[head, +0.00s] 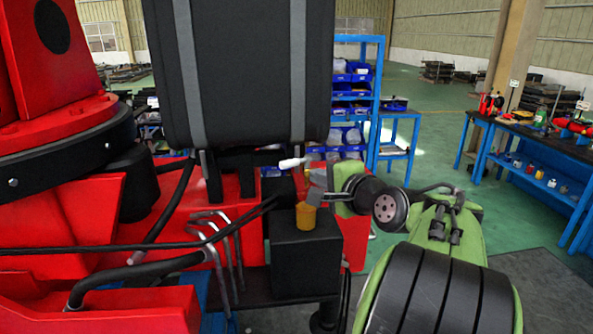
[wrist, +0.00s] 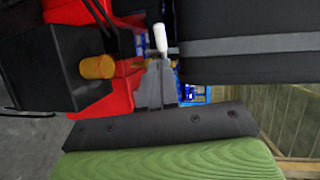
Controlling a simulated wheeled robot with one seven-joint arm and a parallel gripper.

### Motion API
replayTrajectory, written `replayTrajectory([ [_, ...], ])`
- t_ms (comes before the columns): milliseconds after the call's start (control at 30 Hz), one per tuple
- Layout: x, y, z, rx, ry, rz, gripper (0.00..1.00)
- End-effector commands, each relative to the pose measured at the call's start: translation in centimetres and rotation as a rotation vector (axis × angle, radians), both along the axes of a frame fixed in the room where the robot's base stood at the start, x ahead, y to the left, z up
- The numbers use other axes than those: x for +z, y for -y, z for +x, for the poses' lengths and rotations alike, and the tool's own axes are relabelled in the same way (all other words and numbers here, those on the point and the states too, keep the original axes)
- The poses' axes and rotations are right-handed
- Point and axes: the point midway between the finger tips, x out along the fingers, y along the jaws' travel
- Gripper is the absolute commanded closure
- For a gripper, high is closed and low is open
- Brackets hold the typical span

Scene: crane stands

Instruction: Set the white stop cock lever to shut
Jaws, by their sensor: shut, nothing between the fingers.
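The white stop cock lever (head: 292,163) is a small white handle above the black box, below the large black strapped case. In the head view it lies nearly level, its thick end to the left. In the wrist view the white lever (wrist: 160,39) shows just beyond my fingertips. My gripper (head: 317,184) is shut and empty, close to the lever's right end; its grey fingers also show in the wrist view (wrist: 157,84). I cannot tell whether they touch the lever. The valve body under the lever is mostly hidden.
A yellow-orange cylinder (head: 306,215) stands on the black box (head: 305,258), just below my gripper. The black case (head: 245,70) hangs close above. Bent grey rods (head: 222,245) and black hoses (head: 170,262) are to the left. Blue shelving (head: 375,100) stands behind.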

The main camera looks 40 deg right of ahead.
Motion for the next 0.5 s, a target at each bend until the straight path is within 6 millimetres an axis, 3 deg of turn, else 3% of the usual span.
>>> replayTrajectory([
  [300, -1.3, 1.4, 6.7, 0.003, -0.002, 0.001, 1.00],
  [500, -1.7, 2.0, 9.0, -0.001, -0.001, -0.002, 1.00],
])
